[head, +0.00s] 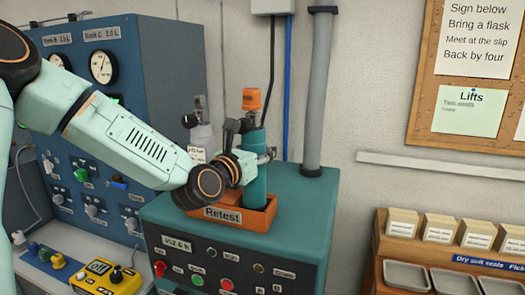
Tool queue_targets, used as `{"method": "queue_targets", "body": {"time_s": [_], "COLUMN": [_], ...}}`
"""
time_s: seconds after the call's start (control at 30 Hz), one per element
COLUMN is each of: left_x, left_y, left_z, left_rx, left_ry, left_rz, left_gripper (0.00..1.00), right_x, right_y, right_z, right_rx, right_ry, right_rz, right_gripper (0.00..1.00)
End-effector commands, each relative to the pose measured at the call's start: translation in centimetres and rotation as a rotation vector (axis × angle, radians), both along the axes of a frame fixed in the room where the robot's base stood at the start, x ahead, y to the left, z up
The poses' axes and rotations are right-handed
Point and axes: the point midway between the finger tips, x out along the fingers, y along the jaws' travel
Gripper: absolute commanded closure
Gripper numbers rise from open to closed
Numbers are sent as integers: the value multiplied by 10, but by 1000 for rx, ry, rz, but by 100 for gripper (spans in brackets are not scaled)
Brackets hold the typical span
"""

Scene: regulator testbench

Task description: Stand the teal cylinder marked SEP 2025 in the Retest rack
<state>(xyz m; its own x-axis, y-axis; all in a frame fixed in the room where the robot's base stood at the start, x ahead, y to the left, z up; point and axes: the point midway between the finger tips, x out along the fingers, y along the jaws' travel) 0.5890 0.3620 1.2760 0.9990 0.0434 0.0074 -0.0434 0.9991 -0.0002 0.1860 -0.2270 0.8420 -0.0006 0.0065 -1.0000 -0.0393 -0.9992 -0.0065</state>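A teal cylinder (255,185) with an orange cap (251,99) stands upright at the orange-brown Retest rack (228,214) on top of the teal bench. Its foot is inside the rack's walls, and whether it touches the rack's floor is hidden. No date marking on it is readable from here. My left gripper (256,157) comes in from the left at the cylinder's upper body, with finger parts on both sides of it, and appears shut on it. My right gripper is not in view.
A grey cylinder (201,130) with a white label stands behind my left wrist. A blue gauge panel (165,60) is at the left and a grey vertical pipe (318,95) rises behind the bench. Trays (405,275) and card boxes are at the right. The bench top right of the rack is clear.

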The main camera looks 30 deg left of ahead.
Motion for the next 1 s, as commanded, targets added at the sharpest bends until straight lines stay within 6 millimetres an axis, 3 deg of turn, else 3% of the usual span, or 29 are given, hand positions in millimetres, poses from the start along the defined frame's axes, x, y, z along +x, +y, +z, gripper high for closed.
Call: {"method": "queue_targets", "body": {"time_s": [0.47, 1.0], "left_x": [0, 0], "left_y": [0, -1], "left_z": [-1, -3], "left_rx": [-1, -2], "left_ry": [4, 8], "left_rz": [-1, -1], "left_gripper": [24, 24], "right_x": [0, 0], "right_y": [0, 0], "right_z": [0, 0], "right_rx": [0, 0], "right_ry": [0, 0], "right_rz": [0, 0], "right_gripper": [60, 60]}}
